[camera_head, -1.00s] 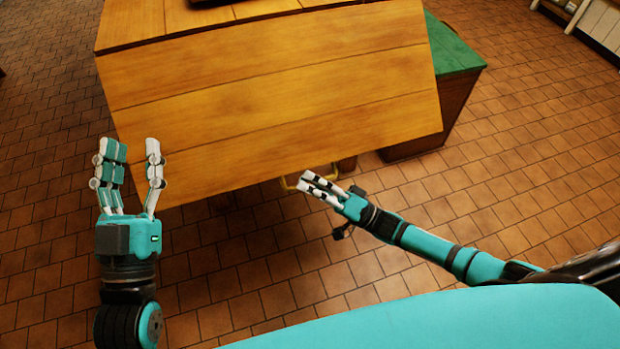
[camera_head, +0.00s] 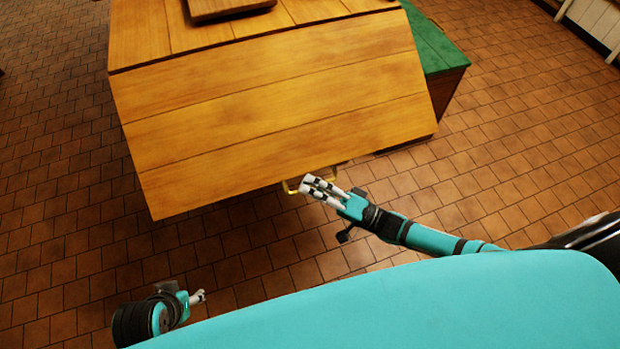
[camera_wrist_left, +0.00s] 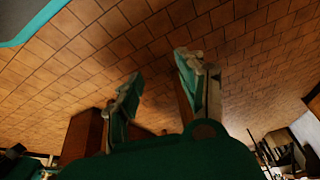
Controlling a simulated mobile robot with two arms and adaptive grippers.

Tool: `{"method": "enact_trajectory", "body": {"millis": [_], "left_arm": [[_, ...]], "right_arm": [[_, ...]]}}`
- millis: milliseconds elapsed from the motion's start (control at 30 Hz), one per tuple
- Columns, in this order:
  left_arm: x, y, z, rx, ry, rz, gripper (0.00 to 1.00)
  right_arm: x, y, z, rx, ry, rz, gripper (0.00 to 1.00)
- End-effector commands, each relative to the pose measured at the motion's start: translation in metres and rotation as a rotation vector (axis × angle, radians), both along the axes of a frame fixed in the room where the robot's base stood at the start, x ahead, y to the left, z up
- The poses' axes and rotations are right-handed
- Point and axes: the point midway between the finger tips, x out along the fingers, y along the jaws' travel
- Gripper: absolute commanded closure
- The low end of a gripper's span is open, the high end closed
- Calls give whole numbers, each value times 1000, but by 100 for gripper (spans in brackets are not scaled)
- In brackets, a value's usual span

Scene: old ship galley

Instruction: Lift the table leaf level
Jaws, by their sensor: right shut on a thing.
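The table leaf (camera_head: 280,105) is a wide wooden panel of planks, hinged along the front of the wooden table top (camera_head: 320,10). It slopes down toward me, not level with the top. A brass handle (camera_head: 290,187) shows at the leaf's lower edge. My right gripper (camera_head: 308,187) is shut on this handle, its fingers partly covering it. My left gripper (camera_head: 199,297) is low at the left, below and apart from the leaf. The left wrist view shows its fingers (camera_wrist_left: 160,85) spread, with only floor between them.
A thick wooden board (camera_head: 230,8) lies on the table top. A chest with a green top (camera_head: 435,45) stands behind the table's right side. Tiled floor (camera_head: 70,225) is clear at the left and right.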

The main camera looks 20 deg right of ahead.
Motion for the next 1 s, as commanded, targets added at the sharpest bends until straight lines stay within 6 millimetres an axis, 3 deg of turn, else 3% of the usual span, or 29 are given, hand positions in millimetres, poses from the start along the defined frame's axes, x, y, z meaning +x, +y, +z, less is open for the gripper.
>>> {"method": "enact_trajectory", "body": {"millis": [33,567,800,1000], "left_arm": [[-3,1,-5,5,26,1,60],[-42,7,-118,23,157,-6,60],[-81,12,-166,28,195,-14,60],[-132,21,-184,33,228,-22,60]], "right_arm": [[4,-2,18,13,-9,-6,100],[-13,-2,52,11,61,-6,100],[-18,-2,76,10,80,-5,100],[-23,-2,102,7,152,-5,100]]}}
